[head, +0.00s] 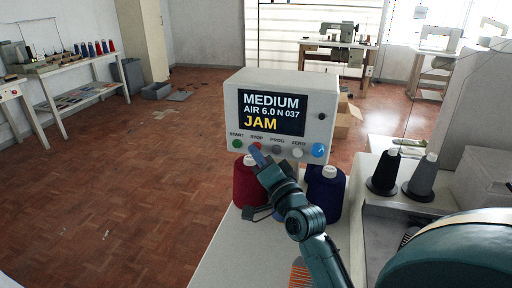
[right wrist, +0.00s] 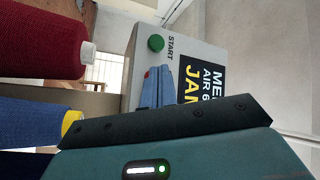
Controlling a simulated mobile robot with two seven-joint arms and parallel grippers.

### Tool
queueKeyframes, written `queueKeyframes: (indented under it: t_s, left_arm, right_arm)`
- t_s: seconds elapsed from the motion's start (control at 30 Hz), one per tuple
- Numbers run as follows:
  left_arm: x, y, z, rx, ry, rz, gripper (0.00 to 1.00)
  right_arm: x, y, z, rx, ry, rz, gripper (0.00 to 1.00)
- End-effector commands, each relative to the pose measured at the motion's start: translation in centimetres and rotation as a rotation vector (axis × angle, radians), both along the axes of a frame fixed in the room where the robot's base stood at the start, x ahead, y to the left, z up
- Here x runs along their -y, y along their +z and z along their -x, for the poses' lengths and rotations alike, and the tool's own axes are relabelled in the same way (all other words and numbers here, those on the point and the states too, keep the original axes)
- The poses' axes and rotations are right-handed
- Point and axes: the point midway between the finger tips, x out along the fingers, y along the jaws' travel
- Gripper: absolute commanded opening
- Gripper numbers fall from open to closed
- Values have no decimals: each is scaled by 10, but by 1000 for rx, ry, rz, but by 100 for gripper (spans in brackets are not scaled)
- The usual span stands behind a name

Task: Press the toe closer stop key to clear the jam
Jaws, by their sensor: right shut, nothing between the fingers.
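The control box (head: 287,100) stands on the table with its screen reading "MEDIUM", "AIR 6.0 N 037" and, in yellow, "JAM". A row of keys runs below the screen. The red stop key (head: 256,146) is mostly hidden behind my right gripper (head: 258,154). The gripper is shut and empty, its blue fingertips at the stop key. In the right wrist view the blue fingers (right wrist: 158,88) lie over the panel below the green start key (right wrist: 156,43), with a bit of red at their edge. I cannot tell whether they touch the key. My left gripper is out of view.
A red thread cone (head: 249,184) and a blue thread cone (head: 324,192) stand close on either side of my right gripper. Black (head: 383,174) and grey (head: 421,178) cones stand at the right. The prog key (head: 277,149) is just right of the fingers.

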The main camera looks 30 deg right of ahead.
Motion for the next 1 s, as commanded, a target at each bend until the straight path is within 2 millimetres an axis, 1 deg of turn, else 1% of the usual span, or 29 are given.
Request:
queueKeyframes:
  t_s: [0.57, 0.83, 1.0]
  left_arm:
    - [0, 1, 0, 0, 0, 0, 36]
    - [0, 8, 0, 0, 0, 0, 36]
    - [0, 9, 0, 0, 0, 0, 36]
  right_arm:
    - [2, 0, -2, 1, -1, 0, 0]
    - [-7, 1, 6, -1, 0, -1, 0]
    - [-10, 0, 9, 0, 0, 0, 0]
